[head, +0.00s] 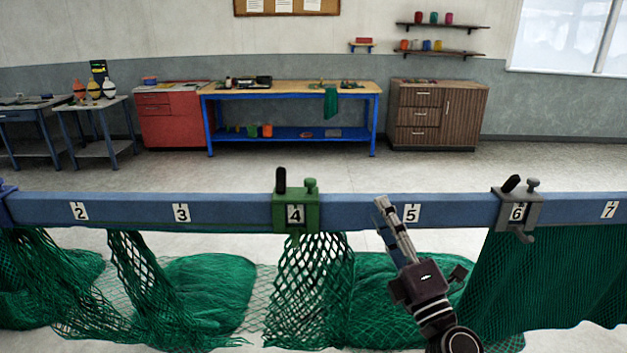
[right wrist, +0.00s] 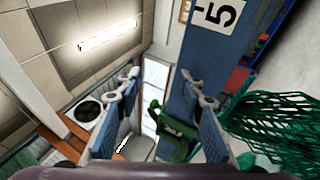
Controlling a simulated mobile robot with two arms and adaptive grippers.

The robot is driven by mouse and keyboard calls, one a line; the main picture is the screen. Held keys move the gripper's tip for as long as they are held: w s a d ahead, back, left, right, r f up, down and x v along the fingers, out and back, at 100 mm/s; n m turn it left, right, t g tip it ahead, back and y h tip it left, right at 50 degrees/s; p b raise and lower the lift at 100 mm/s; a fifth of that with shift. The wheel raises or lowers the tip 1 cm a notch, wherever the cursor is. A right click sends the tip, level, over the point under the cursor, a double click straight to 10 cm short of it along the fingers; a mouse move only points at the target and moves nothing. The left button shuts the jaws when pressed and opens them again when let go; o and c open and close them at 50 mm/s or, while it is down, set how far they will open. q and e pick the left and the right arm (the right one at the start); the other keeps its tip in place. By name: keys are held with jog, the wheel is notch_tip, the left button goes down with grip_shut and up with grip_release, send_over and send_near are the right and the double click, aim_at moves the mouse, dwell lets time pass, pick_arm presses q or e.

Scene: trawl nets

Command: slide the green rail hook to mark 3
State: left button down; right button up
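The green rail hook (head: 296,211) sits on the blue rail (head: 240,212) at mark 4, with a dark lever and a knob on top and green net hanging below it. Mark 3 (head: 181,213) is uncovered on the rail to its left. My right gripper (head: 383,203) is in front of the rail, right of the green hook and just left of mark 5, apart from the hook. In the right wrist view its two fingers (right wrist: 168,88) are spread with nothing held between them, and the green hook (right wrist: 178,138) shows beyond. My left gripper is not in view.
A grey hook (head: 517,212) sits at mark 6, and a blue hook (head: 5,203) is cut off at the left edge. Green nets (head: 205,290) hang and lie below the rail. The rail between the green hook and mark 2 is clear. A workbench (head: 290,88) stands far behind.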

jog(key=s+a+r+n+g+y, duration=0.1)
jog(key=a+r+n+y, duration=0.35)
jog(key=r+n, duration=0.2)
jog(key=n+g, duration=0.8)
jog(key=n, duration=0.6)
send_near(314, 182)
jog(key=x, duration=0.4)
jog(key=shift+w+d+f+y, duration=0.1)
jog(key=shift+w+f+y, duration=0.05)
jog(key=shift+y, duration=0.3)
jog(key=p+x, duration=0.2)
jog(key=x, duration=0.5)
grip_shut()
